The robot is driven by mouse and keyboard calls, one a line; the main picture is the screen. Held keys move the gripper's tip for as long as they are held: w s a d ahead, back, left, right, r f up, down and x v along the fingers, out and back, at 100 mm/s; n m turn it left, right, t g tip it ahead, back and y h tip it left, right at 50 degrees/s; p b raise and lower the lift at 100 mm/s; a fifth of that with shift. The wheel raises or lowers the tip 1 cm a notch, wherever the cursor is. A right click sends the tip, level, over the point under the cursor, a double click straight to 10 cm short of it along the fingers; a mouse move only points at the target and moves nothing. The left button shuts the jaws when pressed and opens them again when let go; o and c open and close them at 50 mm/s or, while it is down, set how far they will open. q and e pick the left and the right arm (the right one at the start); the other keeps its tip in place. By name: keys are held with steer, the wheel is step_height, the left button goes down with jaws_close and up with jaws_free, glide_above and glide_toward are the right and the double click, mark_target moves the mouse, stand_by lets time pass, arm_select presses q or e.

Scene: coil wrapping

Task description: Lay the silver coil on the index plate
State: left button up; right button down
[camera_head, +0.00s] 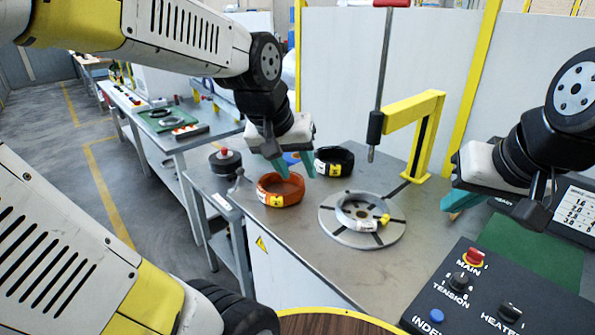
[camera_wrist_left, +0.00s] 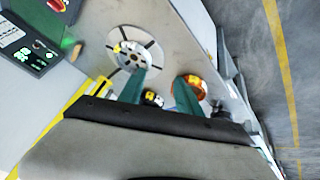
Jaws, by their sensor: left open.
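The silver coil (camera_head: 348,218), with a white and yellow label, lies on the round slotted index plate (camera_head: 335,231). The plate also shows in the left wrist view (camera_wrist_left: 118,38). My left gripper (camera_head: 295,169) is open and empty, with teal fingers pointing down. It is above the bench, left of the plate, near an orange coil (camera_head: 272,197) and a black coil (camera_head: 345,156). In the left wrist view its fingers (camera_wrist_left: 161,86) are spread apart, with the plate beyond them. My right gripper (camera_head: 466,199) is at the right, clear of the plate; its opening is unclear.
A yellow bracket (camera_head: 425,125) and a red-handled vertical rod (camera_head: 382,85) stand behind the plate. A control panel (camera_head: 475,298) fills the front right beside a green mat (camera_head: 528,247). A dark cylinder (camera_head: 226,163) sits at the bench's left edge.

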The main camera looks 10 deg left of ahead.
arm_select(q)
steer(key=s+r+m+t, duration=0.1)
steer(key=s, duration=0.6)
steer(key=shift+a+r, duration=0.3)
steer(key=shift+r, duration=0.05)
